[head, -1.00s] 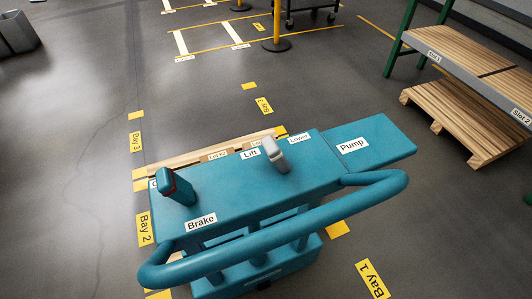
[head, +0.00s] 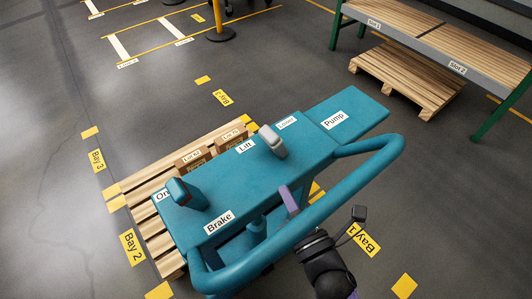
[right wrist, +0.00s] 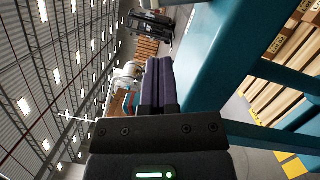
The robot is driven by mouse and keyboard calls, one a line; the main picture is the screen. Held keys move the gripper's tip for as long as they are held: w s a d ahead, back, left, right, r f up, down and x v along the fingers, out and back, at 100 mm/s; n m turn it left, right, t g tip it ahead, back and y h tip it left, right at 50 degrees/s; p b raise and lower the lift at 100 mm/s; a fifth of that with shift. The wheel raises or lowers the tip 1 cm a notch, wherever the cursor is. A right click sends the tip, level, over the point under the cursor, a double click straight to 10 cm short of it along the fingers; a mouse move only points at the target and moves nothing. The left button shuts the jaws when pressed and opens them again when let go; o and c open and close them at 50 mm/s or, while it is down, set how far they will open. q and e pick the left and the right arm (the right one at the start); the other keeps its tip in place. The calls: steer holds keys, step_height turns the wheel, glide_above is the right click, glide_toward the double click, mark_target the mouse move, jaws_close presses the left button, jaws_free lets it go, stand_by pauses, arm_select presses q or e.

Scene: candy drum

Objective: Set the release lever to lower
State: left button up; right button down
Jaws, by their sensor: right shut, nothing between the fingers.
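The release lever (head: 271,141) is a pale grey handle on top of the teal pallet truck (head: 230,190). It stands between the Lift label (head: 245,147) on its left and the Lower label (head: 286,123) on its right. I cannot tell exactly which setting it is at. My right gripper (head: 289,200) has purple fingers and comes in from the bottom. It is below the lever in the head view, near the truck's handlebar side, apart from the lever. In the right wrist view its fingers (right wrist: 160,85) are together and empty. My left gripper is not in view.
The teal handlebar (head: 345,190) curves around the near side, close to my right arm. A brake lever (head: 180,192) stands at the left of the top. A wooden pallet (head: 150,195) with boxes lies behind the truck. A bench (head: 440,55) stands at the far right.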

mark_target(274, 143)
steer(key=b+x, duration=0.1)
steer(key=x, duration=0.7)
steer(key=shift+w+a, duration=0.1)
steer(key=shift+w, duration=0.25)
steer(key=shift+w+a+r, duration=0.1)
steer(key=shift+w+a, duration=0.15)
steer(key=shift+w, duration=0.25)
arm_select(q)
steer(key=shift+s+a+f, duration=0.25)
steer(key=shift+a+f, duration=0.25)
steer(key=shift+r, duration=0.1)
arm_select(e)
steer(key=shift+r, duration=0.1)
